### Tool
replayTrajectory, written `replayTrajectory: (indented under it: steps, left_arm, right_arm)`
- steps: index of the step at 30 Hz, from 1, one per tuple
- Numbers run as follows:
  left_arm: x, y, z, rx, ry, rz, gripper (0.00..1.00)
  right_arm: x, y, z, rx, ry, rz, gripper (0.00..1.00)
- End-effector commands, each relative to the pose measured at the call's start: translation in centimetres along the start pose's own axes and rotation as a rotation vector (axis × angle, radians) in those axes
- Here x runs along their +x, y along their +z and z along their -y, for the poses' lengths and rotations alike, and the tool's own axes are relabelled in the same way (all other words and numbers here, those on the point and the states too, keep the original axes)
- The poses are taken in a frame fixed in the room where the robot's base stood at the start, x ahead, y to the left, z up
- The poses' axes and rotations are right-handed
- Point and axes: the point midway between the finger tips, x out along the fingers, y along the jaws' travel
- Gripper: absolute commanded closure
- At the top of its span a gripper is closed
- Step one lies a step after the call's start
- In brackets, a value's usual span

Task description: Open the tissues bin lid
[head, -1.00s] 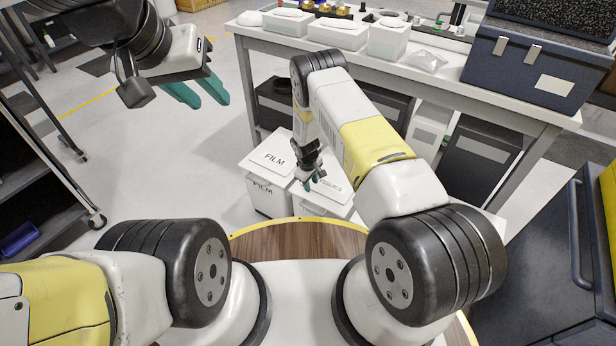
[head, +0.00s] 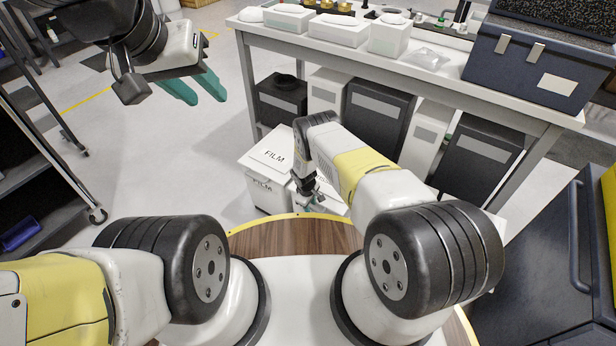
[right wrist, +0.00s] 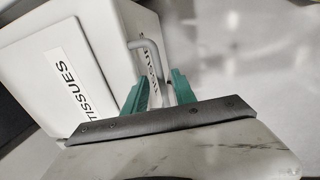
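The tissues bin (right wrist: 120,22) is a white box, tilted in the right wrist view. Its lid (right wrist: 35,70) carries a "TISSUES" label and looks shut. A grey bar handle (right wrist: 150,52) stands at the bin's edge. My right gripper (right wrist: 158,90) is open, its green fingers apart at the handle, whose lower end appears between them; contact cannot be told. In the head view my right gripper (head: 311,199) is low over the tissues bin (head: 334,206), mostly hidden by my right arm. My left gripper (head: 195,88) is open and empty at upper left, far from the bin.
A white film bin (head: 258,172) stands directly left of the tissues bin. A workbench (head: 455,90) with boxes on top and dark bins (head: 378,120) beneath is behind. A wheeled rack is at left, a dark cabinet (head: 545,250) at right. Floor at left is clear.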

Motion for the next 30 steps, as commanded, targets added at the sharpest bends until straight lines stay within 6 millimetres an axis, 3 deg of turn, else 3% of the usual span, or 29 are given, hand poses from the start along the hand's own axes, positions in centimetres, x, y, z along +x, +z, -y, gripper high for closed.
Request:
replayTrajectory:
  steps: [6,11,30]
  left_arm:
    - [0.00,0.00,0.00,0.000,0.000,0.000,0.64]
    - [0.00,0.00,0.00,0.000,0.000,0.000,0.64]
    - [0.00,0.00,0.00,0.000,0.000,0.000,0.64]
  right_arm:
    - [0.01,0.00,0.01,0.000,0.000,0.000,0.69]
    - [0.00,0.00,0.01,0.000,0.000,0.000,1.00]
    - [-0.03,-0.01,0.01,0.000,0.000,0.000,1.00]
